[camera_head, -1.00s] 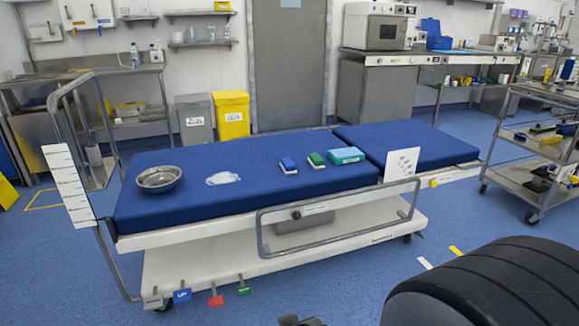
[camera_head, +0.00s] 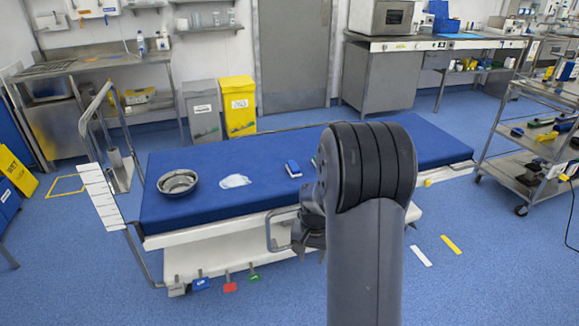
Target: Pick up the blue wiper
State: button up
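The blue wiper (camera_head: 293,169), a small block with a blue top and pale edges, lies on the blue operating table (camera_head: 218,160), near its middle. My gripper (camera_head: 308,254) is in front of the table's near side rail, lower in the picture than the wiper and apart from it. My arm hides much of the gripper, and its fingers are small and dark, so I cannot tell whether it is open or shut. A sliver of the green wiper (camera_head: 314,160) shows beside my arm, right of the blue one.
The side rail (camera_head: 270,232) stands along the near edge. A trolley (camera_head: 520,180) with items is at the right. Blue floor is open in front.

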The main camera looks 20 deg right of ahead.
aim_at(293, 168)
jog(key=i+l+u, duration=0.25)
jog(key=i+l, duration=0.15)
jog(key=l, duration=0.2)
jog(key=i+l+u, duration=0.25)
jog(key=i+l, duration=0.15)
jog(key=l, duration=0.25)
jog(key=i+l+u, duration=0.15)
jog(key=l, duration=0.25)
jog(key=i+l+u, duration=0.15)
jog(key=l, duration=0.2)
jog(key=i+l+u, duration=0.1)
jog(key=l, duration=0.3)
jog(key=i+l+u, duration=0.15)
jog(key=l, duration=0.25)
